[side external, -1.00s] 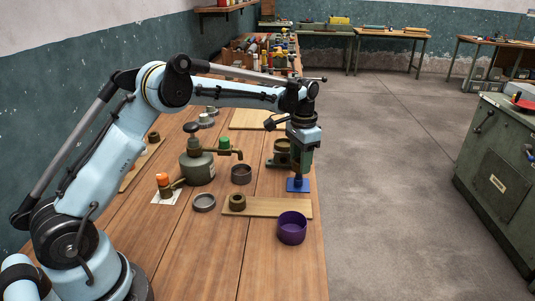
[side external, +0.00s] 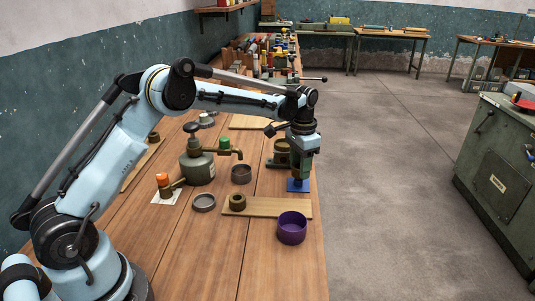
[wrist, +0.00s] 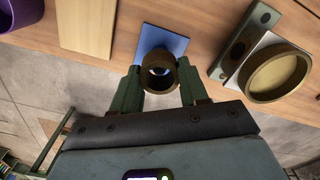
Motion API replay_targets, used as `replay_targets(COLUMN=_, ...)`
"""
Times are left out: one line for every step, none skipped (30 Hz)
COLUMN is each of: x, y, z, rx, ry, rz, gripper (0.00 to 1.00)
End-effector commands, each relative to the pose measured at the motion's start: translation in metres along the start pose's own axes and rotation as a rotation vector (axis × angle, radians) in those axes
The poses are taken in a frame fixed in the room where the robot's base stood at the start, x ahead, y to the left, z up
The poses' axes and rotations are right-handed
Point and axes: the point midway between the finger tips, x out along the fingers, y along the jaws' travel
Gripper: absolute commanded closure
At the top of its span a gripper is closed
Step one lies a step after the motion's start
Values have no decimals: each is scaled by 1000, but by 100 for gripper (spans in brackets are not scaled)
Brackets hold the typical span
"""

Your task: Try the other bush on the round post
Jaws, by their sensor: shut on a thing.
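My gripper (wrist: 160,90) is shut on a brown bush (wrist: 183,72), gripping it from both sides with its open bore facing the wrist camera. The blue plate also shows in the wrist view (wrist: 168,43), beyond the bush. Something blue and pale shows inside the bore; I cannot tell whether the post is in it or just below. Another brown bush (side external: 237,202) sits on the wooden board (side external: 270,208).
A purple bowl (side external: 292,229) stands beside the board near the bench's edge. A green fixture with a brown round cup (side external: 283,147) stands close behind my gripper.

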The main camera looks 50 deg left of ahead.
Motion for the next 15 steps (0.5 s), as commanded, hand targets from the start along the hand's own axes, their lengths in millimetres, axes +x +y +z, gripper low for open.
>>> replay_targets(x=1, y=0, z=0, rx=0, ry=0, rz=0, gripper=93)
replay_targets(x=2, y=0, z=0, rx=0, ry=0, rz=0, gripper=93)
replay_targets(x=2, y=0, z=0, rx=0, ry=0, rz=0, gripper=93)
replay_targets(x=3, y=0, z=0, rx=0, ry=0, rz=0, gripper=93)
replay_targets(x=3, y=0, z=0, rx=0, ry=0, rz=0, gripper=93)
replay_targets(x=4, y=0, z=0, rx=0, ry=0, rz=0, gripper=93)
replay_targets(x=5, y=0, z=0, rx=0, ry=0, rz=0, gripper=93)
replay_targets(x=5, y=0, z=0, rx=0, ry=0, rz=0, gripper=93)
replay_targets(x=6, y=0, z=0, rx=0, ry=0, rz=0, gripper=93)
replay_targets(x=6, y=0, z=0, rx=0, ry=0, rz=0, gripper=93)
replay_targets(x=7, y=0, z=0, rx=0, ry=0, rz=0, gripper=93)
replay_targets(x=7, y=0, z=0, rx=0, ry=0, rz=0, gripper=93)
replay_targets(x=7, y=0, z=0, rx=0, ry=0, rz=0, gripper=93)
replay_targets(x=8, y=0, z=0, rx=0, ry=0, rz=0, gripper=93)
replay_targets(x=8, y=0, z=0, rx=0, ry=0, rz=0, gripper=93)
